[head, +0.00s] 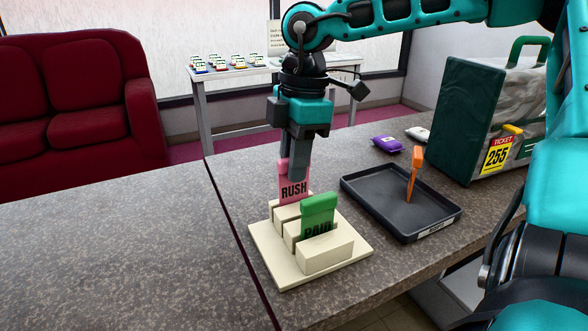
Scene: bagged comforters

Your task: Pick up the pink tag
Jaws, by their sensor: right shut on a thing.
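The pink tag (293,190), marked RUSH, stands upright in the rear part of a cream slotted holder (264,258) on the counter. My right gripper (293,164) points down from above and is shut on the upper part of the pink tag. The fingers hide part of its top. The tag's lower edge meets the holder; I cannot tell whether it is still seated in its slot. A green tag (319,212), marked PAID, stands in the holder in front of the pink one. My left gripper is not in view.
A dark tray (376,207) with an upright orange item (415,172) lies right of the holder. A bagged comforter (490,110) with a yellow ticket stands at the right. Purple (387,144) and white (418,133) packets lie behind the tray. The left counter is clear.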

